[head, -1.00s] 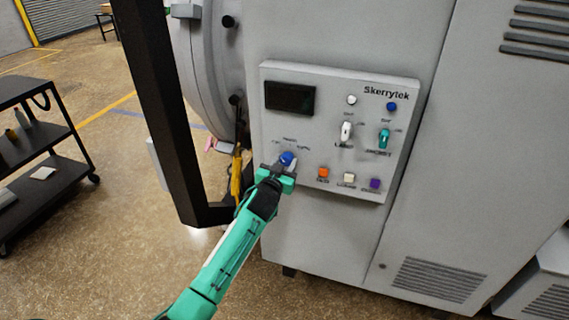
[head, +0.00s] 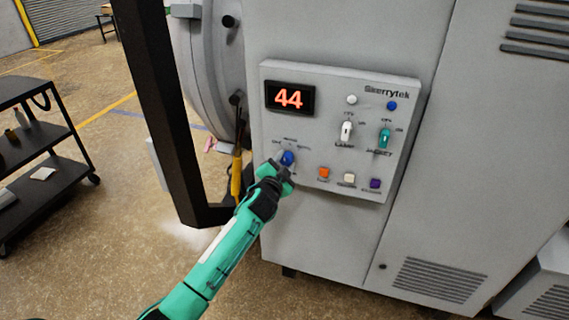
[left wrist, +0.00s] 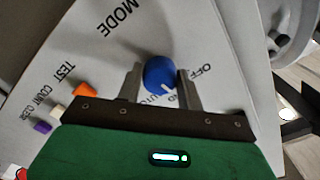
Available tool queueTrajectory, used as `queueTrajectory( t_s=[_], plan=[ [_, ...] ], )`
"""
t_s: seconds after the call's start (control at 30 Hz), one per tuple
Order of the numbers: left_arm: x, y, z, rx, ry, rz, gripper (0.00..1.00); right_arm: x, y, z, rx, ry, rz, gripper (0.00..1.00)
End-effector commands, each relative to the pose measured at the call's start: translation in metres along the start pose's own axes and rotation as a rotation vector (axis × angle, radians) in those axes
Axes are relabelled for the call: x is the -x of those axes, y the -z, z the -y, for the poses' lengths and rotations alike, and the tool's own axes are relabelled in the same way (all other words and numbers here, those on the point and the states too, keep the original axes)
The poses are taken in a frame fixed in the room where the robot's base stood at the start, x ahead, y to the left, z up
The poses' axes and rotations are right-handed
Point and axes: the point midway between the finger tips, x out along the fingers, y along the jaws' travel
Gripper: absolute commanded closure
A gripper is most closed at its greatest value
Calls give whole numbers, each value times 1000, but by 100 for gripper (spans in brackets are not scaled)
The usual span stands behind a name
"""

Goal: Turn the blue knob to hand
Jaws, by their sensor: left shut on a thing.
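The blue knob (head: 288,158) sits at the lower left of the grey control panel (head: 330,150). My left gripper (head: 281,164) is at the panel, shut on this knob. In the left wrist view the round blue knob (left wrist: 159,71) is between the two grey fingers, one on each side. Its white mark points to the lower right of that picture. The word OFF shows beside it; other labels are partly hidden by the right finger. The display (head: 290,97) is lit and reads 44 in red. My right gripper is not in view.
A white switch (head: 346,131) and a teal switch (head: 384,138) are right of the knob. Orange (head: 324,172), white (head: 349,179) and purple (head: 375,183) buttons line the panel's bottom. A yellow handle (head: 237,174) hangs to the left. A dark cart (head: 40,150) stands far left.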

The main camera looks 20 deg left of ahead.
Motion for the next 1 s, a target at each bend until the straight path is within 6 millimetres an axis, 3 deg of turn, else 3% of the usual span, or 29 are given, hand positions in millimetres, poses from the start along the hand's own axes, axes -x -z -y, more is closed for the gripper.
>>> queueTrajectory(
  t_s=[0.33,0.87,0.9,1.0],
  plan=[
    [0,0,0,-147,0,-1,85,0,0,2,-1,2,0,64],
    [0,0,0,-175,0,0,85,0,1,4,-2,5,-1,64],
    [0,0,0,-175,0,0,61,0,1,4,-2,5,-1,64],
    [0,0,0,-174,0,0,41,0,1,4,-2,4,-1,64]
  ],
)
